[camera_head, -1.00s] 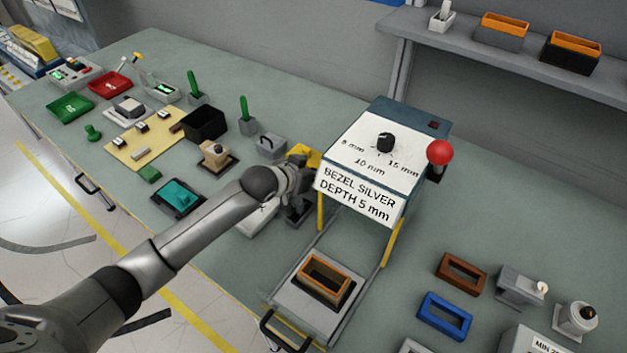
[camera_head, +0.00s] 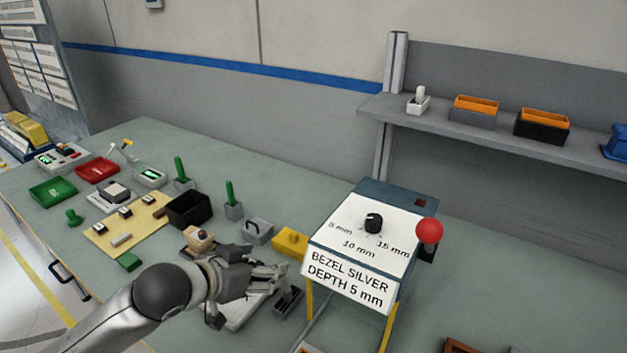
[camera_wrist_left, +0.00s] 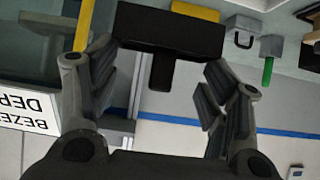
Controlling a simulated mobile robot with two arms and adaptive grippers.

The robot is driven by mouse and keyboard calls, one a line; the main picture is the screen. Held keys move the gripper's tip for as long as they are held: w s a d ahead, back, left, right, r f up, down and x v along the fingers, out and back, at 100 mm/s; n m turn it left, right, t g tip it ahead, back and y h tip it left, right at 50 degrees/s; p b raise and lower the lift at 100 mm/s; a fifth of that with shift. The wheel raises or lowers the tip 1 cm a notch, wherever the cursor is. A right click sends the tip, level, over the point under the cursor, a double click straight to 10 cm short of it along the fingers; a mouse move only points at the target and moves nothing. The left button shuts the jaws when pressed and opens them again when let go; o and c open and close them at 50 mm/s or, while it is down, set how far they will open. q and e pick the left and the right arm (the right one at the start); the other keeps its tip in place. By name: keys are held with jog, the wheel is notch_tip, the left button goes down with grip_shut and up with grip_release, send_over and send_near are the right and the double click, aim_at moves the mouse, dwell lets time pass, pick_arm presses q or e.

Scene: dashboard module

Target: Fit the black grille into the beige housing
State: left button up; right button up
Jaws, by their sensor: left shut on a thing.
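My left gripper (camera_head: 280,274) comes in from the lower left and hangs over the bench, just left of the labelled machine. In the left wrist view its fingers (camera_wrist_left: 162,62) are shut on a wide black part with a stem, seemingly the black grille (camera_wrist_left: 168,32); no slats show. My right gripper is not in view.
The machine (camera_head: 348,280) with a red ball knob (camera_head: 429,231) blocks the right side. A black bin (camera_head: 189,209) stands behind the housing.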

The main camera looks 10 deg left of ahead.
aim_at(256, 262)
pick_arm(q)
jog(key=r, duration=0.2)
jog(key=w+r+n+y, duration=0.1)
jog(key=r, duration=0.1)
jog(key=r+n+y, duration=0.1)
jog(key=r, duration=0.2)
jog(key=shift+w+d+r+t, duration=0.1)
jog(key=shift+w+t, duration=0.15)
jog(key=shift+t, duration=0.05)
notch_tip(256, 262, up, 6)
jog(key=s+n+y, duration=0.1)
jog(key=n+y, duration=0.1)
jog(key=shift+s+a, duration=0.15)
jog(key=shift+a, duration=0.2)
jog(key=shift+r, duration=0.1)
